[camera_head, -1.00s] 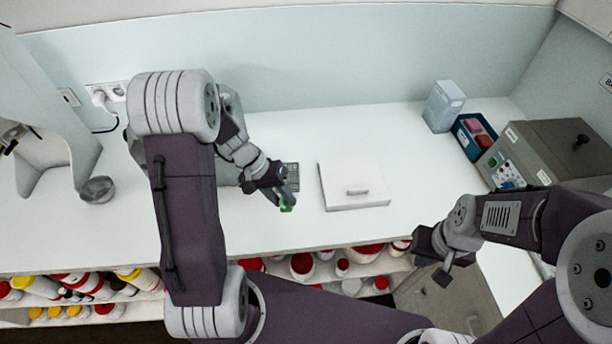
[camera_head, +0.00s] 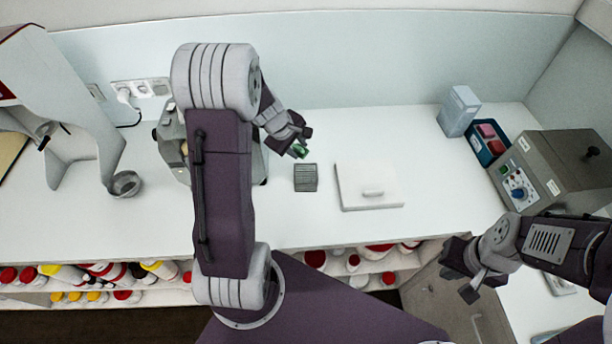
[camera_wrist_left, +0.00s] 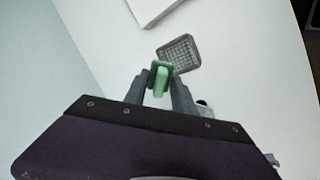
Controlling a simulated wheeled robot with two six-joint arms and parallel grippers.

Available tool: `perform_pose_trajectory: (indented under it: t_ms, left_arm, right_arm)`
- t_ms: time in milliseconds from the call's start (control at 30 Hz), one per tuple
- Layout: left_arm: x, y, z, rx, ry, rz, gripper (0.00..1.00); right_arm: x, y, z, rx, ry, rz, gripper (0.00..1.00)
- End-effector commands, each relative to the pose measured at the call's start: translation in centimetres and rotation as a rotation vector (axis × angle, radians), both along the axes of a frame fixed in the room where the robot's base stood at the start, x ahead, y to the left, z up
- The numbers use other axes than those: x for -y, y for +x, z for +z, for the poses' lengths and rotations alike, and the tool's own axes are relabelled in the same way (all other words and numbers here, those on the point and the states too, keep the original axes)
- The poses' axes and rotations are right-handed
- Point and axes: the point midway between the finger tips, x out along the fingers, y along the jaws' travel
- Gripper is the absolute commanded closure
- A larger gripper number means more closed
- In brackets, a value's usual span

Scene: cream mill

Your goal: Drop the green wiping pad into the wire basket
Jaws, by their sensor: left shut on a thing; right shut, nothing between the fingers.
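My left gripper (camera_head: 299,147) is shut on the green wiping pad (camera_head: 301,151) and holds it above the counter. In the left wrist view the pad (camera_wrist_left: 160,78) sits between the fingertips of my left gripper (camera_wrist_left: 160,88). The small grey wire basket (camera_head: 305,178) stands on the counter, just in front of the pad in the head view. In the left wrist view the basket (camera_wrist_left: 179,54) lies just beyond the pad, which slightly overlaps its edge. My right gripper (camera_head: 469,283) is shut and empty at the counter's front right.
A white lidded board (camera_head: 369,187) lies right of the basket. A blue tray with red and pink items (camera_head: 484,148), a pale box (camera_head: 458,110) and a grey control box (camera_head: 545,168) stand at the right. A metal bowl (camera_head: 126,183) is at the left.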

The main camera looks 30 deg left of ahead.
Motion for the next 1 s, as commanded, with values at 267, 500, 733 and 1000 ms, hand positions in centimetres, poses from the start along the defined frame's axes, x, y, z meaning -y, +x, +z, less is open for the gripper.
perform_pose_trajectory:
  t_ms: [267, 500, 733, 1000]
  left_arm:
    - [0.0, 0.0, -1.4, -0.001, 0.0, 0.001, 1.0]
    - [0.0, 0.0, -4.9, -0.001, -0.001, 0.001, 1.0]
    - [0.0, 0.0, -6.2, -0.001, -0.001, 0.0, 1.0]
    - [0.0, 0.0, -6.0, -0.001, -0.001, 0.0, 0.43]
  right_arm:
    - [0.0, 0.0, -1.3, 0.0, 0.0, 0.0, 1.0]
    - [0.0, 0.0, -4.6, 0.0, 0.0, 0.0, 1.0]
    - [0.0, 0.0, -5.7, 0.0, 0.0, 0.0, 1.0]
    - [0.0, 0.0, -5.5, 0.0, 0.0, 0.0, 1.0]
